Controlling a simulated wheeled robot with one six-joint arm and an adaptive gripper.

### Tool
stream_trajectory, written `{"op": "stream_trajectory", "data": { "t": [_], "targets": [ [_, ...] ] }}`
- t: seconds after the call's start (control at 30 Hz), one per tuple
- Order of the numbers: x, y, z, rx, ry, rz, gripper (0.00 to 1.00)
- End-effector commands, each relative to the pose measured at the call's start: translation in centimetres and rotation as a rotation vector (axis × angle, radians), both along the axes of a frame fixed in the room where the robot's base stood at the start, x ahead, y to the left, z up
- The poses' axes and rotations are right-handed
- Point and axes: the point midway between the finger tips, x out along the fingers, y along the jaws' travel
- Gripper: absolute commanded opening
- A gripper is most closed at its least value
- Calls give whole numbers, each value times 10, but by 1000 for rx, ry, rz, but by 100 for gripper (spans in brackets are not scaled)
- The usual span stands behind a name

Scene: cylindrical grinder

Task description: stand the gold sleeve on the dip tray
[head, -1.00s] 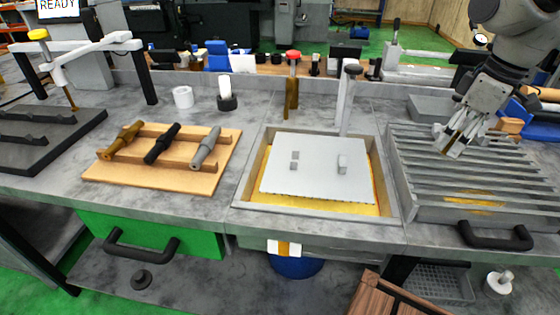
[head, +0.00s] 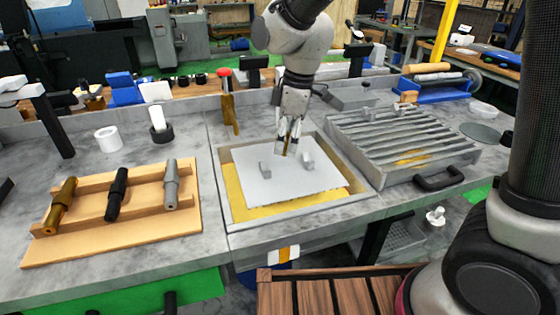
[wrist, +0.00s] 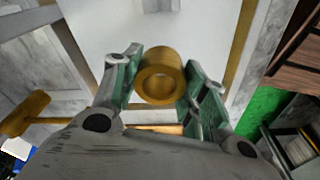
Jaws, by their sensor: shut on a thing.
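The gold sleeve (wrist: 160,76) is a short hollow ring in the wrist view, its bore facing the camera. My gripper (wrist: 163,85) is shut on it, with green-lined fingers on either side. In the head view my gripper (head: 288,150) points down over the light grey plate (head: 278,195) of the dip tray (head: 300,222), a sunken basin with a yellow floor. There the sleeve is mostly hidden by the fingers. I cannot tell whether it touches the plate.
A slatted rack (head: 400,140) is to the right. A wooden holder (head: 100,230) with three spindles is to the left. A red-topped post (head: 227,100) stands behind the tray.

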Motion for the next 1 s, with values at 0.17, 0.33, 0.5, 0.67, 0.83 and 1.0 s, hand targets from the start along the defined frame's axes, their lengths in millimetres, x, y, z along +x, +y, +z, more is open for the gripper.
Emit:
{"op": "stream_trajectory", "data": {
  "t": [0.17, 0.33, 0.5, 0.67, 0.83, 1.0],
  "targets": [
    [0, 0, -18, 0, -1, 1, 6],
    [0, 0, -39, -1, 1, 0, 6],
    [0, 0, -54, 1, -1, 0, 6],
    [0, 0, -54, 2, -2, 0, 6],
    [0, 0, -57, 0, -1, 0, 47],
    [0, 0, -56, 1, -1, 0, 64]
  ]
}}
